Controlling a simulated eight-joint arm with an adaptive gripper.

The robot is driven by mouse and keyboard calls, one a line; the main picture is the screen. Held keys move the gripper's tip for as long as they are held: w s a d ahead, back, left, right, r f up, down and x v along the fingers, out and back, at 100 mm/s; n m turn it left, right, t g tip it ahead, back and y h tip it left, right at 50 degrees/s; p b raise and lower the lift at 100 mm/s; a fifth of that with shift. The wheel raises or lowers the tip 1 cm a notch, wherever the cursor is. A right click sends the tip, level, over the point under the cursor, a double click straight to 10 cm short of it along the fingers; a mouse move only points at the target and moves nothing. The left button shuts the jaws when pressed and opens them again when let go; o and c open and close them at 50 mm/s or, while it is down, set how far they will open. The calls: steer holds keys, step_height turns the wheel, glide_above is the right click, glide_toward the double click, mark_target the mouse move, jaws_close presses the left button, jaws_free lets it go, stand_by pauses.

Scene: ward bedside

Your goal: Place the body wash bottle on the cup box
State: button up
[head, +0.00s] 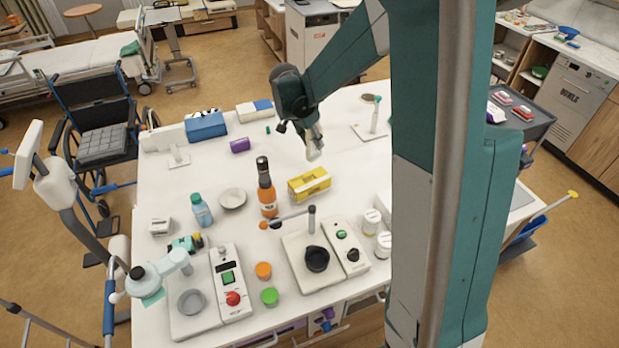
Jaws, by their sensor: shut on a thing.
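My gripper (313,138) is above the back middle of the white table, shut on a small pale thing (315,152) that hangs below the fingers. It is mostly hidden, and I cannot tell for sure that it is the body wash bottle. A yellow box (309,184) with dark print lies on the table below and in front of my gripper, apart from it. A blue box (206,126) lies at the back left. I cannot read which box is the cup box. A teal bottle (202,212) and a tall orange bottle (266,190) stand upright to the left.
A stirrer device (312,262) with a black pot and a scale-like device (195,304) fill the front. White jars (371,221) stand at the right. A purple can (240,145) lies near the blue box. The table between the gripper and the yellow box is clear.

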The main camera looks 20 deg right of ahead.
mark_target(307, 159)
steer(key=shift+s+a+r, duration=0.1)
steer(key=shift+s+a, duration=0.1)
steer(key=shift+a, duration=0.35)
steer(key=shift+s+a+r, duration=0.1)
steer(key=shift+s+a, duration=0.1)
steer(key=shift+a, duration=0.35)
steer(key=shift+f, duration=2.9)
steer(key=shift+f+p, duration=0.3)
steer(key=shift+f, duration=1.8)
steer(key=shift+f, duration=0.15)
steer(key=o, duration=1)
